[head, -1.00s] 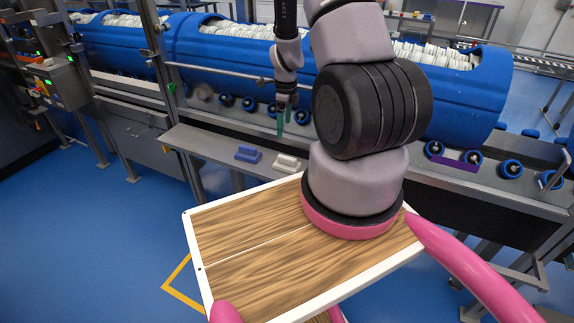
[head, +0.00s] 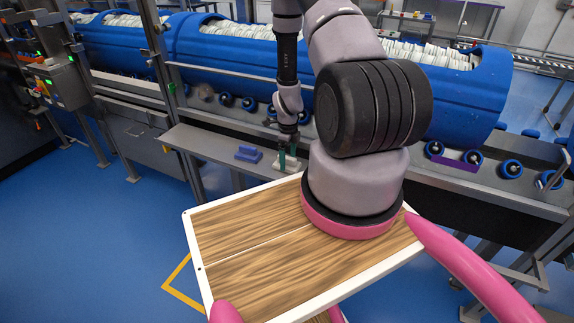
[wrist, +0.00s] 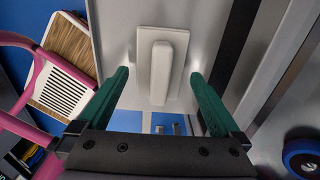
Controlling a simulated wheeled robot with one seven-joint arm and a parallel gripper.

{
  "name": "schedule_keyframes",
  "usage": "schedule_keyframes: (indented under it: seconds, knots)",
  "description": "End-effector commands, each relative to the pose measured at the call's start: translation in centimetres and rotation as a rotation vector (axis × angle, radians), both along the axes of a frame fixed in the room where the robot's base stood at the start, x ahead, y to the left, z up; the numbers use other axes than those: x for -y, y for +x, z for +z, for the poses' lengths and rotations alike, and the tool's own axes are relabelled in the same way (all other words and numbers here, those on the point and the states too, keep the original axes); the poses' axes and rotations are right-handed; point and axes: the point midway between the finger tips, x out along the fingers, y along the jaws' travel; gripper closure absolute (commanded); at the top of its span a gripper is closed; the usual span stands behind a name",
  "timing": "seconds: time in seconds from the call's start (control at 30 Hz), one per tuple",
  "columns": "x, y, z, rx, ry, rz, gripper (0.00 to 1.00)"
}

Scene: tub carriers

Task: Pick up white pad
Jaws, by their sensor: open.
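The white pad (wrist: 162,68) has a flat base with a raised bar along its middle. It lies on the grey shelf (head: 205,147) in front of the blue tubs. In the head view the white pad (head: 292,162) is partly hidden behind my gripper (head: 287,159). My gripper points down over the pad. In the wrist view its two green fingers (wrist: 158,100) are open and spread wide, one to each side of the pad's near end. The pad lies ahead between them, and no contact shows.
A blue pad (head: 248,153) lies on the shelf left of the white pad. Large blue tubs (head: 225,50) filled with white pieces stand behind on a roller line. A blue wheel (wrist: 301,160) shows at the wrist view's lower right.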

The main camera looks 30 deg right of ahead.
Motion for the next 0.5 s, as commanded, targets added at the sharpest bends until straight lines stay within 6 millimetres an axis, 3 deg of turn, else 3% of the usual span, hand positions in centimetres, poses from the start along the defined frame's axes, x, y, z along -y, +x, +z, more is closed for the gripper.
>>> schedule_keyframes:
  seconds: [0.3,0.33,0.5]
  knots:
    - [-0.03,0.02,-0.94,0.001,0.0,0.0,0.0]
    - [-0.03,0.02,-0.94,0.001,0.0,0.0,0.04]
    - [-0.03,0.02,-0.92,0.001,0.001,0.0,0.69]
